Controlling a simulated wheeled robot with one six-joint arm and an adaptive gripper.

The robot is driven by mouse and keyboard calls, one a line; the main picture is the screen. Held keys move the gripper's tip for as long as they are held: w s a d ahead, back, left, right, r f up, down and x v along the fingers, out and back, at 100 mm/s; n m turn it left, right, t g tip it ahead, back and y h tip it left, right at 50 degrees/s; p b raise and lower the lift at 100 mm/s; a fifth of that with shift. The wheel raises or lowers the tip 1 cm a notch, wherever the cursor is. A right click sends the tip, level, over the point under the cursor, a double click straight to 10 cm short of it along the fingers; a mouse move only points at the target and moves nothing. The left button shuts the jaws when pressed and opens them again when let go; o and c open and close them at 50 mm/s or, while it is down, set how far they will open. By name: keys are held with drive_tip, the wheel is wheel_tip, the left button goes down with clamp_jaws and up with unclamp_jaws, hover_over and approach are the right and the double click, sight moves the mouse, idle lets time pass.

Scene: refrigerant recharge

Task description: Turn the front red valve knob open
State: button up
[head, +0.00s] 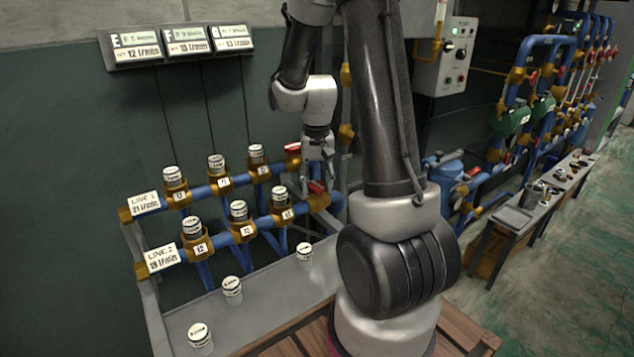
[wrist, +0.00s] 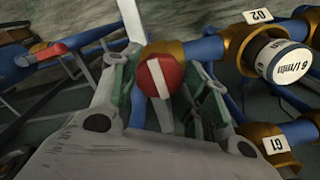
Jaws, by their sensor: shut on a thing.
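The front red valve knob (head: 316,187) sits at the right end of the front blue pipe line, by a brass fitting. In the wrist view the round red knob (wrist: 160,76) carries a white stripe that runs nearly upright, leaning slightly. My gripper (head: 319,182) reaches down to this knob from above. In the wrist view its two fingers (wrist: 163,92) are closed on either side of the knob. The fingers partly cover the knob in the head view. The rear red knob (head: 292,149) is on the back line, apart from my gripper.
Several white-capped gauges (head: 239,209) stand along both pipe lines, left of my gripper. A G2 gauge (wrist: 284,60) is close to the right of the fingers. Loose caps (head: 232,289) stand on the grey bench. Another red handle (wrist: 40,53) shows at left in the wrist view.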

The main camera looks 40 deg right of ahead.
sight(318, 184)
drive_tip(key=n, duration=0.3)
drive_tip(key=shift+n, duration=0.4)
drive_tip(key=n, duration=0.4)
drive_tip(key=shift+d+n, duration=0.1)
drive_tip(key=shift+n, duration=0.2)
drive_tip(key=n, duration=0.4)
drive_tip(key=shift+n, duration=2.4)
drive_tip(key=o, duration=1)
drive_tip(key=shift+r, duration=0.1)
wheel_tip(318, 184, up, 12)
drive_tip(key=shift+f, duration=0.1)
